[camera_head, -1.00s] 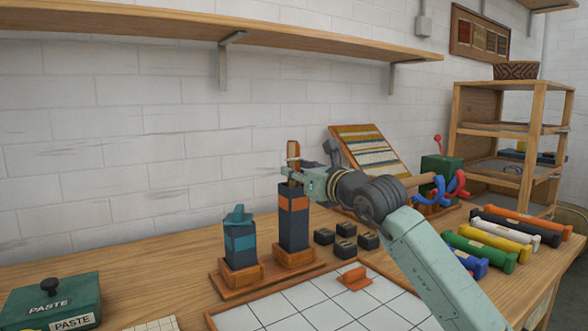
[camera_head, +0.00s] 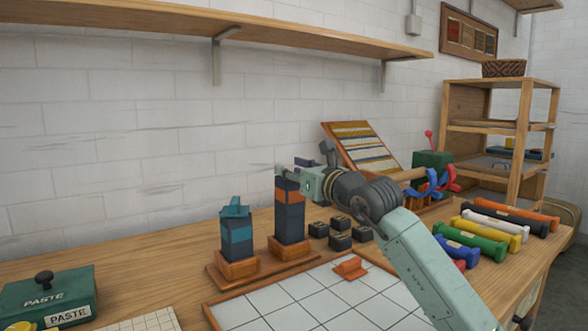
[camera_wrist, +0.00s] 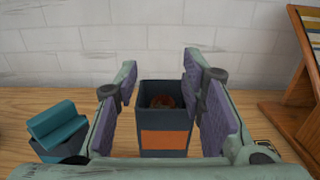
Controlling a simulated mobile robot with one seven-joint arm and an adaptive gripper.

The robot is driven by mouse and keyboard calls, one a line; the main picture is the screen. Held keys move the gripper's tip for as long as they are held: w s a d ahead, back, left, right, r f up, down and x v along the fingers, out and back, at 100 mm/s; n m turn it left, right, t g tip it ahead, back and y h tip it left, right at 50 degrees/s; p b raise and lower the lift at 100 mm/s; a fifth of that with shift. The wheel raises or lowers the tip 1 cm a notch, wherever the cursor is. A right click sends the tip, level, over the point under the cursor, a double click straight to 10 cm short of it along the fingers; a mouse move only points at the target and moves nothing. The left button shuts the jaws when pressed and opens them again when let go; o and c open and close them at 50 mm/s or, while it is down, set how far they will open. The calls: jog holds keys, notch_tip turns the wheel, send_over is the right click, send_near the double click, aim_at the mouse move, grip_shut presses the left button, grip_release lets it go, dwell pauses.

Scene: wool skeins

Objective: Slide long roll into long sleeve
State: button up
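The long sleeve (camera_head: 291,225) is a tall dark upright box with an orange band, standing in a wooden base on the bench. In the wrist view its open top (camera_wrist: 163,135) is between my fingers. The long roll (camera_wrist: 162,101) is down inside it; only its round orange-brown end shows in the opening, and the rest is hidden. My gripper (camera_head: 286,171) is at the top of the sleeve. In the wrist view my gripper (camera_wrist: 160,70) is open, its purple pads apart on either side of the sleeve and holding nothing.
A shorter dark sleeve with a teal band (camera_head: 238,240) stands close on the left, a teal piece on top. Small black blocks (camera_head: 340,232) lie just right. A tiled board (camera_head: 300,300) is in front; coloured rolls (camera_head: 490,228) lie at the right. A shelf hangs above.

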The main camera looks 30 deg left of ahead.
jog(key=shift+o, duration=1.3)
jog(key=shift+w+a+f, duration=0.1)
jog(key=shift+w+f, duration=0.05)
jog(key=shift+f, duration=0.35)
jog(key=shift+w+f, duration=0.15)
jog(key=shift+f, duration=0.35)
jog(key=r+v, duration=0.2)
jog(key=v, duration=1)
jog(key=shift+s+d, duration=0.2)
